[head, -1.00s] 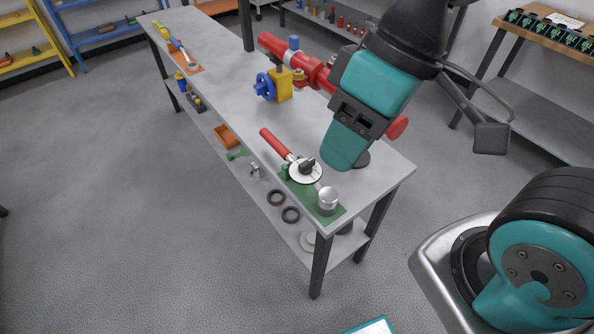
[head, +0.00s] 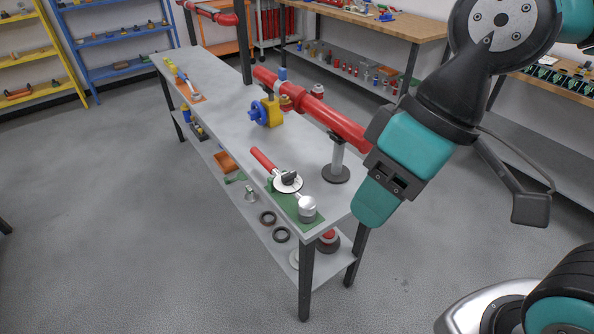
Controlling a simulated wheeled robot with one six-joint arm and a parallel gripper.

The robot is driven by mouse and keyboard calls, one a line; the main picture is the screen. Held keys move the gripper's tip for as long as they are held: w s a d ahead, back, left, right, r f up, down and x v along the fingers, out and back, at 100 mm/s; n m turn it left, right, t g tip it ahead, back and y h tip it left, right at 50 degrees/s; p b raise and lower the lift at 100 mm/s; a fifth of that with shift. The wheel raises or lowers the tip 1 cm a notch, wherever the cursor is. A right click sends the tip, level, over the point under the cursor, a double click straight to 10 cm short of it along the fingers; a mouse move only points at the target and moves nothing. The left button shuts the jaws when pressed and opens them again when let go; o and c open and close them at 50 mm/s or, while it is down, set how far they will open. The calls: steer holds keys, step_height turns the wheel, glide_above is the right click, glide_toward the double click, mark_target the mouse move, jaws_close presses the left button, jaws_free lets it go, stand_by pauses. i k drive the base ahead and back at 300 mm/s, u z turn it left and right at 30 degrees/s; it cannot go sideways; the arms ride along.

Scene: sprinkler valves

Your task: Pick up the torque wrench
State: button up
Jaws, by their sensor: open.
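The torque wrench (head: 263,160) has a red handle, a round white dial with a dark knob, and a silver round head. It lies along the near end of the grey bench, over a green mat (head: 314,222), with its handle pointing to the far left. My gripper (head: 376,204) is to the right of the wrench in the head view, above the bench's right edge and apart from the wrench. It is open; the gap between its fingers is hard to see from this angle.
A red pipe (head: 320,112) with a yellow valve body (head: 272,112) and blue handwheel (head: 258,113) stands on the bench beyond the wrench. An orange mat (head: 191,93) with another tool lies at the far end. The bench top (head: 215,125) between is clear.

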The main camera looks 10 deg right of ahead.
mark_target(307, 205)
steer(key=z, duration=0.05)
steer(key=i, duration=1.05)
steer(key=u, duration=0.45)
